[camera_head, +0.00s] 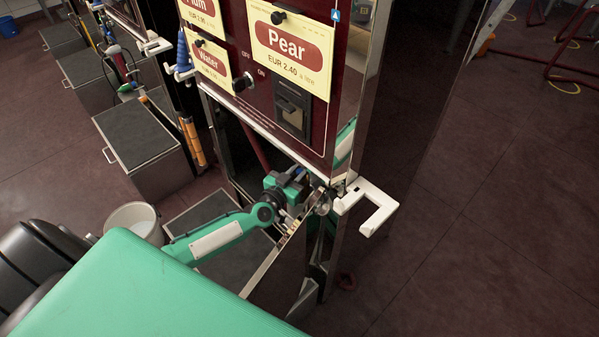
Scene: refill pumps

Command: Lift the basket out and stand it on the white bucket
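The white bucket (133,218) stands on the floor at the left, partly hidden behind my green body. I cannot make out the basket. My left gripper (300,208) is at the lower front corner of the dark red pump cabinet (352,130), beside the edge of a slanted steel panel (284,245). Its fingers are small and partly hidden, so I cannot tell whether they are open or touch the panel. My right gripper is not in view.
A white hook-shaped holder (366,207) sticks out at the cabinet's right corner. Grey boxes with dark tops (140,135) stand along the left. A grey step (215,225) lies under my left arm. The floor at the right is mostly clear, with red metal frames (570,45) far back.

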